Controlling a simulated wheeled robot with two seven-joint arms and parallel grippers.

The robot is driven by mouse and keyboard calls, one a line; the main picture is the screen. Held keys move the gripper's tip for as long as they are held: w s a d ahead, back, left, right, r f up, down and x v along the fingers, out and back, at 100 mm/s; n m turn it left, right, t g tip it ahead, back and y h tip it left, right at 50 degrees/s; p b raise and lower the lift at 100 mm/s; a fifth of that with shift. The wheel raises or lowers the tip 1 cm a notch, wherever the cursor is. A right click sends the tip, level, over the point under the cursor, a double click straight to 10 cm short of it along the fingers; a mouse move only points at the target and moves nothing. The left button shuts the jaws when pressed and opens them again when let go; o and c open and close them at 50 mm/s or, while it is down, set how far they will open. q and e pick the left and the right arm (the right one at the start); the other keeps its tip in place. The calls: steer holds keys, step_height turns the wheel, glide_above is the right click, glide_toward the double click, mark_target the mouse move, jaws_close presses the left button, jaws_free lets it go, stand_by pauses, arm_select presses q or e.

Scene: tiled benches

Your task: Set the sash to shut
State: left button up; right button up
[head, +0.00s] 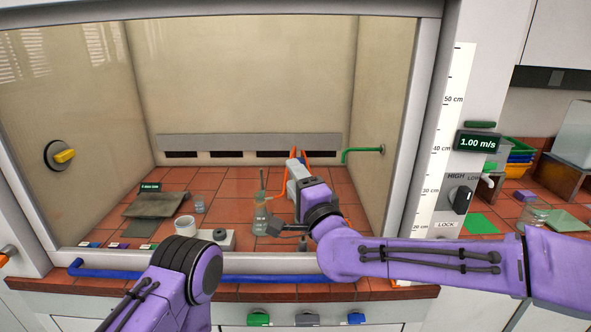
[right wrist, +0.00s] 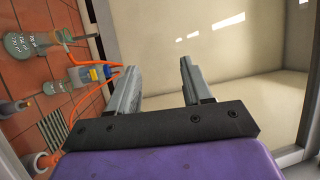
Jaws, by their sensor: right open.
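The fume hood's front is framed in light grey, with a pale lower rail (head: 240,266) low over the tiled ledge. A blue bar handle (head: 130,273) runs along this rail, and my arms cover parts of it. Whether a gap is left under the rail cannot be told. My right gripper (head: 281,196) is above the blue handle, in front of the hood's interior, and apart from the handle. In the right wrist view its two grey fingers (right wrist: 158,85) stand apart with nothing between them. My left arm is at the lower middle; its fingers do not show.
A height scale (head: 446,140) and a grey knob panel (head: 460,190) are on the right post. Coloured trays (head: 520,152) stand farther right.

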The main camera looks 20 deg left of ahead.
steer(key=shift+w+a, duration=0.1)
steer(key=shift+w, duration=0.1)
jaws_close()
stand_by(1.2)
steer(key=c, duration=0.8)
jaws_free()
steer(key=shift+c, duration=0.2)
steer(key=o, duration=0.8)
steer(key=shift+o, duration=0.2)
steer(key=b+v, duration=0.4)
steer(key=v, duration=0.6)
steer(key=shift+s+b, duration=0.2)
steer(key=shift+b, duration=0.15)
